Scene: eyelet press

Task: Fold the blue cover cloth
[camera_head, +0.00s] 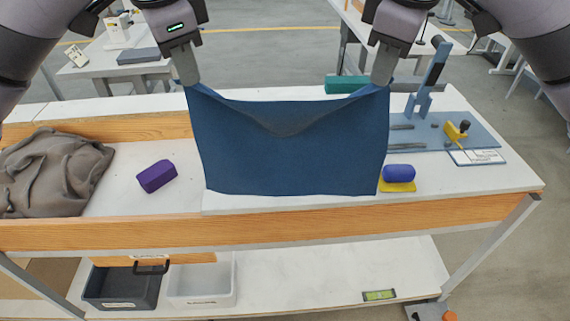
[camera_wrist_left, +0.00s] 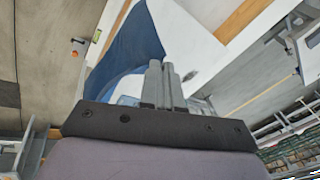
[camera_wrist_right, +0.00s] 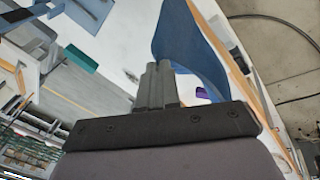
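The blue cover cloth (camera_head: 290,155) hangs spread between my two grippers above the white table, its top edge sagging in the middle. My left gripper (camera_head: 188,82) is shut on its upper left corner. My right gripper (camera_head: 383,82) is shut on its upper right corner. The cloth also shows beyond the fingers in the left wrist view (camera_wrist_left: 132,45) and in the right wrist view (camera_wrist_right: 185,45). The cloth's lower edge is near the table's front; whether it touches the tabletop is unclear. It hides the middle of the table.
A purple block (camera_head: 157,176) and a crumpled grey-brown cloth (camera_head: 55,172) lie left. A blue roll (camera_head: 398,172) on a yellow base, a blue press (camera_head: 428,80) and a green box (camera_head: 346,84) are right. Bins (camera_head: 200,285) stand on the lower shelf.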

